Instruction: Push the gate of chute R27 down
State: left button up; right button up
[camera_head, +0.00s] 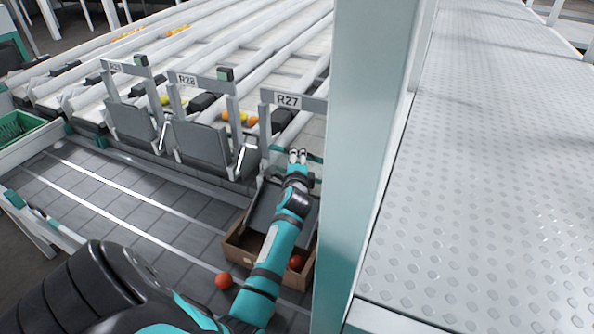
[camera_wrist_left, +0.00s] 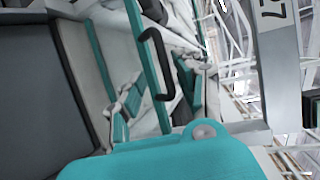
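The R27 sign (camera_head: 288,100) is on a grey frame right of centre in the head view. Below it a dark grey panel, apparently the R27 gate (camera_head: 262,207), slopes down over a cardboard box (camera_head: 240,250). My left arm hides part of it. My left gripper (camera_head: 297,157) is inside the frame opening, at the panel's upper end; contact cannot be told. Its two fingertips are close together, and whether they are shut is unclear. The left wrist view shows a dark panel (camera_wrist_left: 40,90), a black handle (camera_wrist_left: 156,62) and part of the sign (camera_wrist_left: 275,8). My right gripper is out of view.
The R28 gate (camera_head: 205,150) and its left neighbour (camera_head: 130,122) stand upright. A teal-white post (camera_head: 365,170) and a dimpled metal walkway (camera_head: 480,190) are close on the right. A red tomato (camera_head: 224,280) lies on the conveyor beside the box; another (camera_head: 295,262) is in it.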

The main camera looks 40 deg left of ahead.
pick_arm(q)
jog(key=v, duration=0.7)
jog(key=shift+s+d, duration=0.25)
